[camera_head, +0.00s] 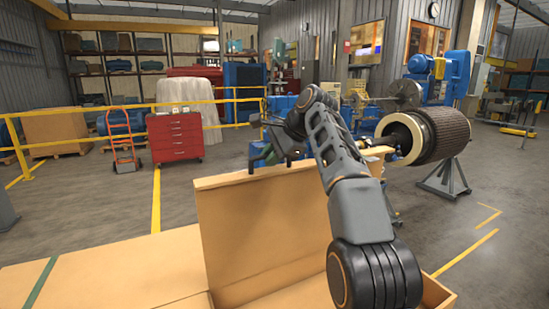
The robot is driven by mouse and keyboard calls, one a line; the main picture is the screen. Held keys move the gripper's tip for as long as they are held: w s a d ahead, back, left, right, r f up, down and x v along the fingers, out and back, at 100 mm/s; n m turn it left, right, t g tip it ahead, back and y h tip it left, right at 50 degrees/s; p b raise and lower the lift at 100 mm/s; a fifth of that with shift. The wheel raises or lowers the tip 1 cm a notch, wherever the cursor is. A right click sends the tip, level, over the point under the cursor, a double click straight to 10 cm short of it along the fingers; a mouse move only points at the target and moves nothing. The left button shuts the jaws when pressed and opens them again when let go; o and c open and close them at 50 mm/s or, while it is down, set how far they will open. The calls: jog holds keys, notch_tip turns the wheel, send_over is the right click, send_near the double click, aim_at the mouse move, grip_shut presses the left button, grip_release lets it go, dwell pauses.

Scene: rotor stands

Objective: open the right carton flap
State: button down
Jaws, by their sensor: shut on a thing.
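The open carton (438,296) is at the bottom of the head view, with part of its right rim showing. A tan carton flap (258,230) stands nearly upright in the middle. My gripper (266,157) is at the top edge of this flap, shut on it. The fingertips are small and dark, and their exact contact is hard to see. My arm crosses in front of the flap's right side and hides part of the carton behind it.
A flat tan panel (110,275) with a green strip lies at the lower left. A large rotor (437,137) rests on a grey stand (447,180) to the right. A red tool cabinet (175,138) and yellow railing (75,112) stand farther back. Open floor lies at the right.

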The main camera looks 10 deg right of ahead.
jog(key=shift+w+f, duration=0.15)
jog(key=shift+f, duration=0.1)
jog(key=c, duration=1.4)
grip_release()
jog(key=shift+w+a, duration=0.1)
jog(key=shift+a, duration=0.05)
jog(key=shift+o, duration=1.4)
jog(key=shift+r, duration=0.1)
jog(key=s+d+r+b, duration=0.3)
jog(key=s+d, duration=0.6)
jog(key=d, duration=0.3)
jog(key=shift+s+r, duration=0.25)
jog(key=shift+r, duration=0.25)
